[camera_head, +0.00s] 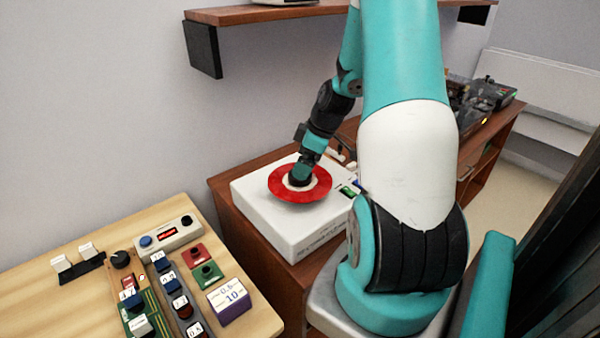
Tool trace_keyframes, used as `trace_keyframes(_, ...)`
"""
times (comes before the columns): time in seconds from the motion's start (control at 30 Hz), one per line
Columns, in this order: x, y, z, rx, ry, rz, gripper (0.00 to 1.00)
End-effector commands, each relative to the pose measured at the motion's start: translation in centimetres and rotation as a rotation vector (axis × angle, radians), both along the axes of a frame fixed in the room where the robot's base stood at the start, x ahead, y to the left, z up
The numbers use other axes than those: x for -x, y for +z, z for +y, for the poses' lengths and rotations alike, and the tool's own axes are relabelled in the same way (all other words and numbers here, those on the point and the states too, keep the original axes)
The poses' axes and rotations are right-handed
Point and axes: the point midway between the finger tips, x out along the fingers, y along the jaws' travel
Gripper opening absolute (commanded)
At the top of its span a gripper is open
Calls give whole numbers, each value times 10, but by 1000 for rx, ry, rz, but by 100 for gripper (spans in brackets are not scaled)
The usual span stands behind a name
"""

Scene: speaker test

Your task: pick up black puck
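A small round black piece (121,259) sits on the light wooden table at the lower left; it looks like the black puck, but I cannot be sure. My arm reaches down to a red disc (279,190) with a pale centre on top of a white box (262,206). My gripper (302,174) is at the disc's centre, far to the right of the black piece. Its fingers are too small and dark to tell whether they are open or shut, or whether they hold anything. I cannot tell whether it touches the disc.
The wooden table (60,300) holds a grey device with a red display (168,234), red and green blocks, several labelled pieces and a purple box (229,300). A brown cabinet (228,217) carries the white box. A shelf (260,14) hangs above on the wall.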

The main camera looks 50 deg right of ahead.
Motion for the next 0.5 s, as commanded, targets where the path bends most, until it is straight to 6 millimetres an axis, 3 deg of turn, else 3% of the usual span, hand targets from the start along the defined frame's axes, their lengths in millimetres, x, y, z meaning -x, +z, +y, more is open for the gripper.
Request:
trace_keyframes(0.3,-17,-36,3,-3,2,4,98)
trace_keyframes(0.5,-20,-44,3,0,0,1,98)
